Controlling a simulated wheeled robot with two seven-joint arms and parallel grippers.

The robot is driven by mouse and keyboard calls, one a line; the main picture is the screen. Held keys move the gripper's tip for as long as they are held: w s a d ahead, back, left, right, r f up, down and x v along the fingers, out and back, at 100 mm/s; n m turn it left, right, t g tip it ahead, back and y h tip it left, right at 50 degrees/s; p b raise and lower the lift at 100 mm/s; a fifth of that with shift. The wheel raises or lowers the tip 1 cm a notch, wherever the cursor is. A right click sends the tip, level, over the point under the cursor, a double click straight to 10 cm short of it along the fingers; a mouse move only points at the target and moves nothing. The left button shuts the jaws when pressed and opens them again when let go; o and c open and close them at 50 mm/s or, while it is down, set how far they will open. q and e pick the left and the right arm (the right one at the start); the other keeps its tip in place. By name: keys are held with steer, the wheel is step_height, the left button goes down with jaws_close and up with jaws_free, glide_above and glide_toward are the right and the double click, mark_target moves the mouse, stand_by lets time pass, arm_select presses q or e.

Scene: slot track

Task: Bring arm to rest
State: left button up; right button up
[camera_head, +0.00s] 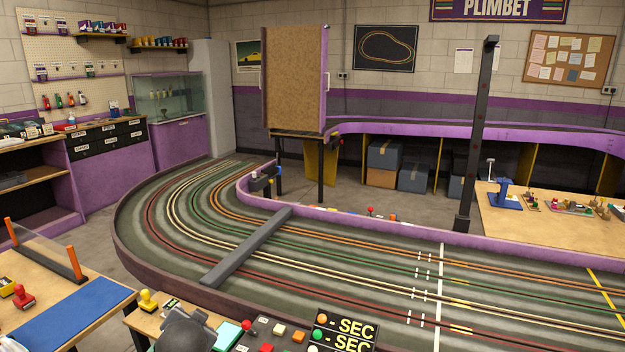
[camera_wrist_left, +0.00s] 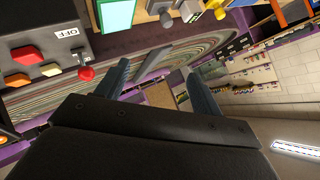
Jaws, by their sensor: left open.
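My left gripper (camera_wrist_left: 157,68) shows in the left wrist view. Its two dark fingers are spread apart with nothing between them. The view past the fingers looks tilted over the track and the room. A control panel (camera_wrist_left: 48,55) with red, orange and yellow buttons and an OFF label lies to the left of the fingers in that view, apart from them. A red knob (camera_wrist_left: 86,73) stands close to the left finger. I cannot make out the left fingertips in the head view. My right gripper is in neither view.
The slot track (camera_head: 330,272) curves across the middle, with a grey bar (camera_head: 247,248) over its lanes. A black post (camera_head: 477,140) rises at right. A SEC display (camera_head: 345,330) and colored buttons sit at bottom centre. A workbench (camera_head: 100,305) with a blue mat is at lower left.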

arm_select(q)
steer(key=s+d+f+n+g+h, duration=0.1)
steer(key=s+d+f+g, duration=0.2)
steer(key=s+f, duration=0.4)
steer(key=s+d+f+g+h+p, duration=0.1)
steer(key=s+d+f, duration=0.5)
steer(key=s, duration=1)
steer(key=s+d+f+n+g+h+p, duration=0.1)
steer(key=s+d+f+g+h, duration=0.2)
steer(key=s+f, duration=0.7)
steer(key=shift+s+d+n+g, duration=0.3)
steer(key=shift+s+d+g, duration=0.55)
steer(key=shift+s, duration=0.4)
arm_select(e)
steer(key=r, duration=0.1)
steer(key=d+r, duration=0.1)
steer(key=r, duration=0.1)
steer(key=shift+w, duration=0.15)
arm_select(q)
steer(key=shift+f, duration=0.1)
